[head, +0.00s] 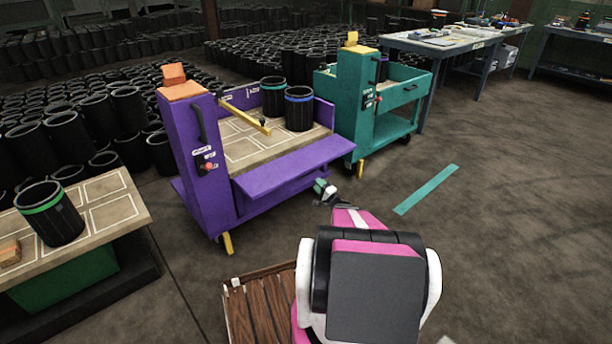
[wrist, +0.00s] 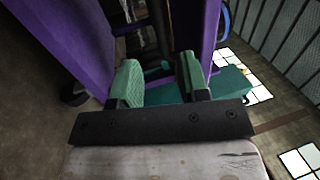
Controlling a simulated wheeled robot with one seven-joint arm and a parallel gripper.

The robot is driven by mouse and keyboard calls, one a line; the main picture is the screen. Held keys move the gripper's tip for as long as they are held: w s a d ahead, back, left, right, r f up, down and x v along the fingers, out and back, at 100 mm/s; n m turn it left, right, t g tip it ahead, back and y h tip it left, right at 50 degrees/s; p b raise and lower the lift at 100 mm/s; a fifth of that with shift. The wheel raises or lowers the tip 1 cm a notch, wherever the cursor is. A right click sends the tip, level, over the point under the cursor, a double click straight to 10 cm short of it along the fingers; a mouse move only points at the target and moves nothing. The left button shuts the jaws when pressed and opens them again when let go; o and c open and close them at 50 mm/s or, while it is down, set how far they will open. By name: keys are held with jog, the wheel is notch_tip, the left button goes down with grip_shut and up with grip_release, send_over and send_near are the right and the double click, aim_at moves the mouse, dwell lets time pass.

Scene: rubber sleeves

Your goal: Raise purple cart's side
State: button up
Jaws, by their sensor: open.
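The purple cart (head: 190,150) stands left of centre in the head view. Its near side panel (head: 295,165) is folded down and sticks out from the deck. Two black sleeves stand on the deck: one with a teal band (head: 273,98), one with a blue band (head: 299,110). My gripper (head: 325,190) is just beyond the panel's outer edge, near its right end. In the wrist view my gripper (wrist: 160,82) is open, its green pads apart. Purple parts (wrist: 65,45) show beyond them; I cannot tell whether anything touches the pads.
A yellow bar (head: 244,111) with a dark knob crosses the purple cart's deck. A teal cart (head: 349,105) stands behind it to the right. A bench (head: 110,195) with a green-banded sleeve (head: 48,213) is at left. The floor (head: 500,200) at right is clear.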

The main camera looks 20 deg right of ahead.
aim_at(300, 166)
jog(key=x, duration=0.9)
jog(key=shift+w, duration=0.15)
grip_shut()
